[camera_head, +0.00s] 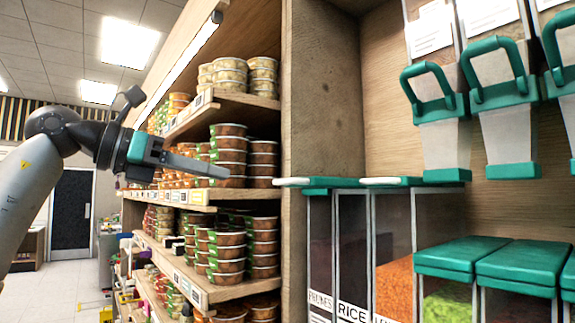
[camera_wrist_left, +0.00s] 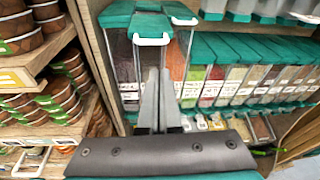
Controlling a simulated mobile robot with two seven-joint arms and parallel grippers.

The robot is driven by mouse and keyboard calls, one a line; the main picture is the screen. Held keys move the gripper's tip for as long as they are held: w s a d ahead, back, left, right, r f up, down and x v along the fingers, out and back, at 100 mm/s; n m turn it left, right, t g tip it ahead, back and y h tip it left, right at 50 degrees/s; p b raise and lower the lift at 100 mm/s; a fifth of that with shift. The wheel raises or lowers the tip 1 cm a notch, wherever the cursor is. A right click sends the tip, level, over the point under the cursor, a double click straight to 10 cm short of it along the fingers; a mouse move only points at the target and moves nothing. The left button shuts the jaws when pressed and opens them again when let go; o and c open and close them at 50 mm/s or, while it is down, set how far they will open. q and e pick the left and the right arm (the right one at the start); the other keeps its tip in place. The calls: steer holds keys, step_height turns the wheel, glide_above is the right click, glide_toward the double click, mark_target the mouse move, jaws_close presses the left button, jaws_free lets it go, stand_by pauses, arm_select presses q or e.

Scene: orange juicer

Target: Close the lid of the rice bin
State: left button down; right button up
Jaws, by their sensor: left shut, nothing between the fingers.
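The rice bin (camera_head: 352,250) is a narrow clear bin with a white RICE label, standing between the prunes bin (camera_head: 320,245) and a bin with orange contents (camera_head: 396,283). A green lid (camera_head: 330,182) with a white handle (camera_head: 292,182) lies nearly flat at the top of the prunes and rice bins, seen edge-on; I cannot tell how far it is closed. My left gripper (camera_head: 226,172) is shut and empty, left of the handle and apart from it. In the left wrist view its fingers (camera_wrist_left: 158,75) point at the bin fronts, below a white lid handle (camera_wrist_left: 152,41).
A wooden shelf with stacked food tubs (camera_head: 228,250) stands at the left, behind my gripper. Hanging dispensers with green handles (camera_head: 435,95) are at the upper right. Lower green-lidded bins (camera_head: 462,254) stand at the right.

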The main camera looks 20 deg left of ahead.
mark_target(280, 181)
arm_select(q)
steer(key=w+d, duration=0.1)
steer(key=w, duration=0.2)
steer(key=w+d+y+p, duration=0.1)
steer(key=w+d, duration=0.1)
steer(key=w, duration=0.1)
steer(key=w+d+y+p, duration=0.1)
steer(key=w+d, duration=0.1)
steer(key=w, duration=0.1)
steer(key=shift+w+d+f+t, duration=0.15)
steer(key=shift+w+f+t, duration=0.05)
steer(key=shift+t, duration=0.2)
